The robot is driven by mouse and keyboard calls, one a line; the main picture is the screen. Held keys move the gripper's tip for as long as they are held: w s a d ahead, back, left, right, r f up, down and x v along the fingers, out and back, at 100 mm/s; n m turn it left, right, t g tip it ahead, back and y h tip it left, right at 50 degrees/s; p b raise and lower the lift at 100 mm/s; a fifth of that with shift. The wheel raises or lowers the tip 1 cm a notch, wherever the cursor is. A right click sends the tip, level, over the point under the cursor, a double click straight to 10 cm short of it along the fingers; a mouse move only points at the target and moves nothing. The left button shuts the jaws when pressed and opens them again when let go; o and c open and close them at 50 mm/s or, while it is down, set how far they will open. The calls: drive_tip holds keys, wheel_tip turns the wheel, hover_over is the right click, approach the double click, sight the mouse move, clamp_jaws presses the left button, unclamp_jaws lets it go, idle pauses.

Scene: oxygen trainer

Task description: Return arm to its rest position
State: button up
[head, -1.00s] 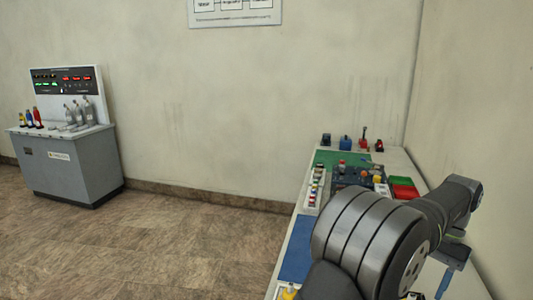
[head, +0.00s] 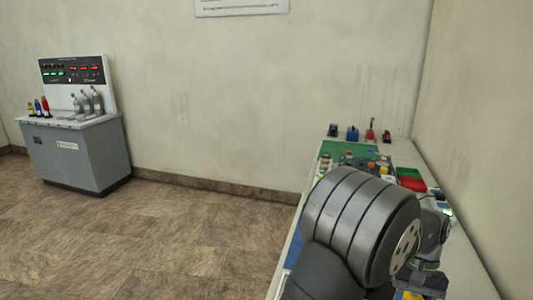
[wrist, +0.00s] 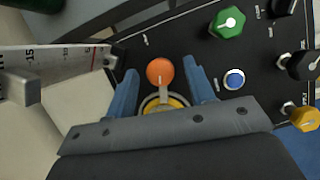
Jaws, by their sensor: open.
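In the wrist view, my gripper (wrist: 158,70) is open, with its blue fingers apart. An orange ball knob (wrist: 160,72) on a short grey stem shows between the fingers, above a round yellow base (wrist: 178,102). I cannot tell whether the fingers touch it; nothing looks gripped. The knob stands by a black control panel (wrist: 205,58). In the head view, my large grey arm joint covers the near part of the bench, and the fingers cannot be made out clearly at the lower right.
The panel carries a green knob (wrist: 228,22), a blue button (wrist: 234,78) and a yellow knob (wrist: 301,118). A marked scale (wrist: 50,58) juts in from the left. The bench holds red and green trays (head: 411,180) beside the right wall. A grey console (head: 80,158) stands far left; the floor between is clear.

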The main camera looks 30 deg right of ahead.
drive_tip(key=n, duration=0.2)
drive_tip(key=n+g+h, duration=0.1)
drive_tip(key=n, duration=0.2)
drive_tip(key=shift+w+a+h, duration=0.15)
drive_tip(key=shift+a+h, duration=0.05)
drive_tip(key=shift+h, duration=0.1)
drive_tip(key=n+h, duration=0.1)
drive_tip(key=n, duration=0.3)
drive_tip(key=shift+a+g, duration=0.1)
drive_tip(key=shift+g, duration=0.2)
